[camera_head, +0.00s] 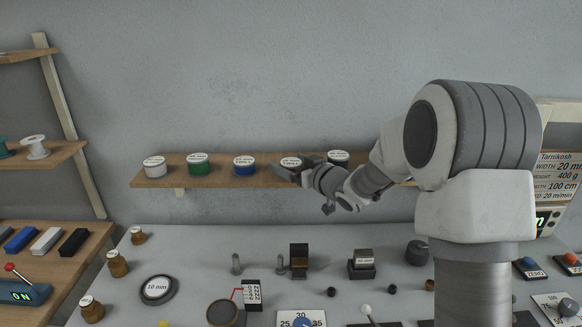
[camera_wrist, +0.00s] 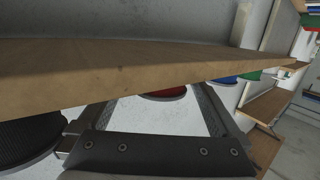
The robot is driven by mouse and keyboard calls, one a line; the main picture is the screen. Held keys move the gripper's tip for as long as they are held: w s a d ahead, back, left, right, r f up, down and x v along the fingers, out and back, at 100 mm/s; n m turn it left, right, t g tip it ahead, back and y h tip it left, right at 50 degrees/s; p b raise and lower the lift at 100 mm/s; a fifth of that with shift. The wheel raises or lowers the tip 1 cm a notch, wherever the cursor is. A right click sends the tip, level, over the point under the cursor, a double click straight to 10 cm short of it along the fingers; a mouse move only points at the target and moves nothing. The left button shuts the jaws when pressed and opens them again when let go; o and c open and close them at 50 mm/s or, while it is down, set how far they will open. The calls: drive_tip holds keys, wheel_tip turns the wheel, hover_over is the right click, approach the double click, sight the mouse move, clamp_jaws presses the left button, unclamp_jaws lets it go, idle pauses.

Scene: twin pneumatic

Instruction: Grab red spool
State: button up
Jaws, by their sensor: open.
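The red spool (camera_wrist: 165,93) shows in the wrist view as a red and white edge between my gripper's fingers, partly hidden by the shelf board. In the head view a white-topped spool (camera_head: 291,161) stands fourth from the left on the wall shelf; my gripper covers its side, so its colour is hidden there. My gripper (camera_head: 289,174) is open at the front edge of the shelf, right at this spool. In the wrist view its fingers lie on either side of the red spool with visible gaps. I cannot tell whether any finger touches it.
The wall shelf (camera_head: 222,180) also holds a white spool (camera_head: 154,166), a green spool (camera_head: 198,164), a blue spool (camera_head: 244,166) and a black spool (camera_head: 338,158). The black and blue ones flank the gripper closely. The bench (camera_head: 200,285) below carries weights, bottles and instruments.

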drive_tip(key=c, duration=1.4)
drive_tip(key=shift+r, duration=0.2)
drive_tip(key=shift+c, duration=0.2)
